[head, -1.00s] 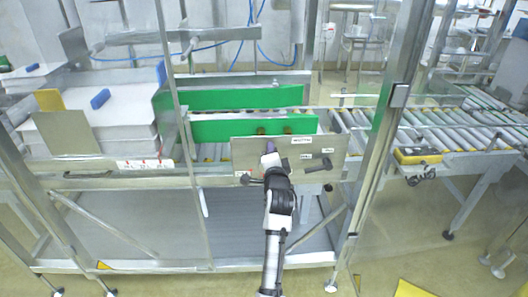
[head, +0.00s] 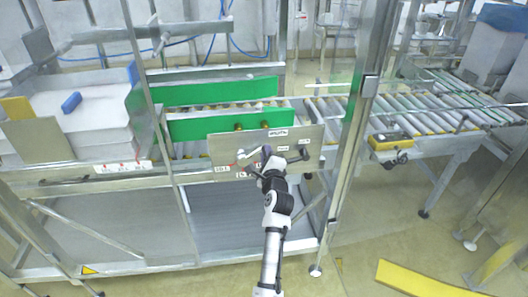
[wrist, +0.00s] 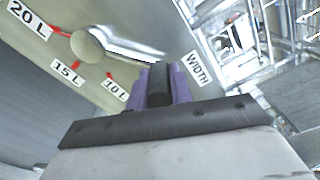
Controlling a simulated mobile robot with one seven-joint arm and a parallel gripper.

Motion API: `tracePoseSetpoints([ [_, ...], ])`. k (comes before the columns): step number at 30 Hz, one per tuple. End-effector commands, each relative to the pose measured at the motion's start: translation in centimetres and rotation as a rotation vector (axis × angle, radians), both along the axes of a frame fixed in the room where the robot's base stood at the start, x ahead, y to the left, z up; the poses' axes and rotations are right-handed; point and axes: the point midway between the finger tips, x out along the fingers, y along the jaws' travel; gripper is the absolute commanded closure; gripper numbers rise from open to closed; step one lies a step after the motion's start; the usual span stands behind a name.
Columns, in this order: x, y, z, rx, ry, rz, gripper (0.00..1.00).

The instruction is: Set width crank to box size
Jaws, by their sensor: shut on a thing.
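The control panel (head: 228,148) is a beige plate on the front of the machine, with a WIDTH label (head: 278,133) at its top. My gripper (head: 266,154) is in front of the panel. In the wrist view, its purple fingers (wrist: 157,86) are shut on the dark handle of the width crank, largely hidden between them. The crank's round hub (wrist: 87,46) is to the upper left. Red marks labelled 20 L (wrist: 29,19), 15 L (wrist: 67,72) and 10 L (wrist: 115,90) surround the hub. The handle is to the right of the 10 L mark, toward WIDTH.
A second dark crank handle (head: 298,156) sticks out at the panel's right side. Green guide plates (head: 220,91) stand behind the panel. A metal frame post (head: 352,130) rises to the right, with a roller conveyor (head: 440,108) beyond. A yellow floor strip (head: 425,280) lies at lower right.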

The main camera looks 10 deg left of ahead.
Motion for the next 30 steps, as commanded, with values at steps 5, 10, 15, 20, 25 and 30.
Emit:
tracePoseSetpoints([
  [5, 0.04, -0.27, -0.26, 0.022, 0.008, -0.003, 1.0],
  [10, 0.03, -0.28, -0.32, 0.027, 0.009, -0.003, 1.0],
  [15, 0.04, -0.27, -0.33, 0.026, 0.009, -0.003, 1.0],
  [20, 0.03, -0.25, -0.32, 0.025, 0.008, -0.002, 0.66],
  [25, 0.04, -0.2, -0.29, 0.026, 0.008, -0.001, 0.57],
  [30, 0.0, -0.18, -0.27, 0.026, 0.008, -0.001, 0.57],
])
